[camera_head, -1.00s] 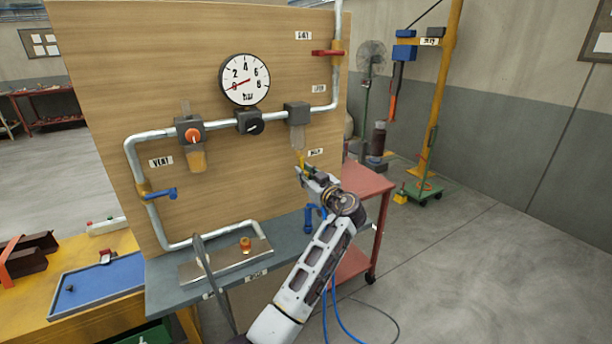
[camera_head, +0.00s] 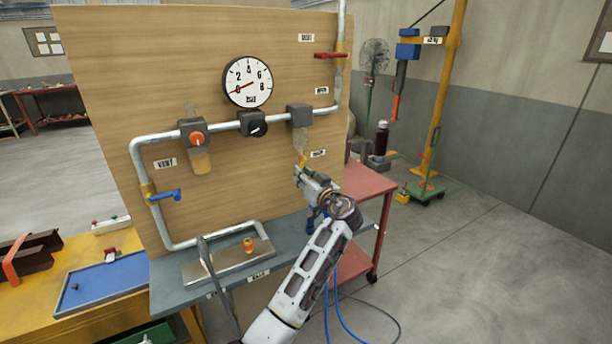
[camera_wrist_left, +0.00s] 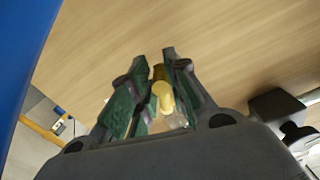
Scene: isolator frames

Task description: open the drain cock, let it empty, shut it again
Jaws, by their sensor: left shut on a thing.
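A clear bowl (camera_head: 300,140) hangs under a dark block (camera_head: 300,116) on the pipework, at the right of the wooden panel. The yellow drain cock (camera_head: 302,158) is at the bowl's lower end. My left gripper (camera_head: 302,168) is at the cock, just below the bowl. In the left wrist view, the yellow cock (camera_wrist_left: 162,93) sits between the green-padded fingers, which are shut on it. The fingers hide part of the cock. I cannot tell whether it is turned open, or whether liquid is in the bowl. My right gripper is not in view.
A gauge (camera_head: 248,82) has its needle near 0. An amber bowl (camera_head: 201,162), a blue-handled valve (camera_head: 165,195) and a red-handled valve (camera_head: 330,56) are on the same pipework. A red cart (camera_head: 365,183) stands behind my arm at the right. Open floor lies farther right.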

